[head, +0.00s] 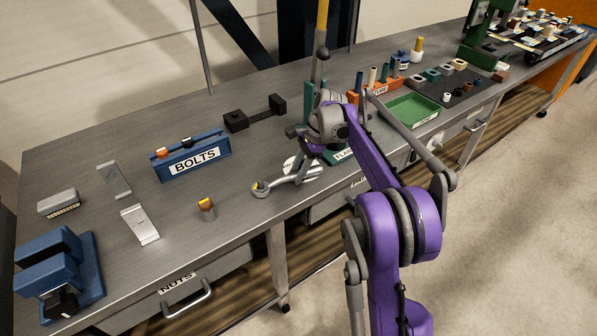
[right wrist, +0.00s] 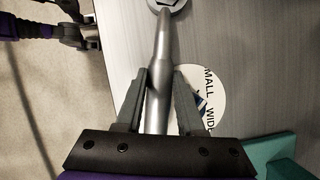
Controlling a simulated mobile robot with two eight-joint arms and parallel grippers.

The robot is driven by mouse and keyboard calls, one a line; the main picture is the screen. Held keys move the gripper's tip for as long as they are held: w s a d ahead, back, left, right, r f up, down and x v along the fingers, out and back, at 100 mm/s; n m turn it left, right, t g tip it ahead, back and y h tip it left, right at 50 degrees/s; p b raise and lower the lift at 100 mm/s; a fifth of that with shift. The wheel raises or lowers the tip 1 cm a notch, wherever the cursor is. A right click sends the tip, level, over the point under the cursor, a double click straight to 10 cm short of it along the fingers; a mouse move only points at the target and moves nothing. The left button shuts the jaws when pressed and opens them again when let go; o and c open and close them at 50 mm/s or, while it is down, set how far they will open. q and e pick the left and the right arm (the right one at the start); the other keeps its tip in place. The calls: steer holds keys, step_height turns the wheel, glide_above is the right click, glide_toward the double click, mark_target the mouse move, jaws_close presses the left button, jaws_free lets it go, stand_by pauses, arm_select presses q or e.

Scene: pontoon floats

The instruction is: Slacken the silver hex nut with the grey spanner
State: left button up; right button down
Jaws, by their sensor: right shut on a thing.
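The grey spanner (right wrist: 158,75) runs up the middle of the right wrist view, and its ring end (head: 261,188) is over the bench near the front edge in the head view. My right gripper (right wrist: 158,78) is shut on its handle, with one finger on each side. A hexagonal shape shows inside the ring, but I cannot tell for sure whether it is the silver hex nut. My left gripper does not show.
A white round label (right wrist: 210,98) lies beside the handle. A green tray (head: 413,109) is farther right. Bare bench surrounds the ring end.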

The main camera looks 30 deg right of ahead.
steer(key=shift+w, duration=0.15)
steer(key=shift+w+d+n+p, duration=0.1)
steer(key=shift+w+n+p, duration=0.3)
steer(key=shift+n, duration=0.1)
steer(key=shift+r, duration=0.1)
stand_by(0.4)
steer(key=shift+w+r+n+g+p, duration=0.1)
steer(key=shift+w+n+g+p, duration=0.1)
steer(key=shift+n+g+p, duration=0.15)
steer(key=shift+s, duration=0.2)
steer(key=shift+s+m+b, duration=0.5)
steer(key=shift+s+m, duration=0.05)
steer(key=shift+r+p, duration=1.45)
steer(key=shift+r, duration=0.95)
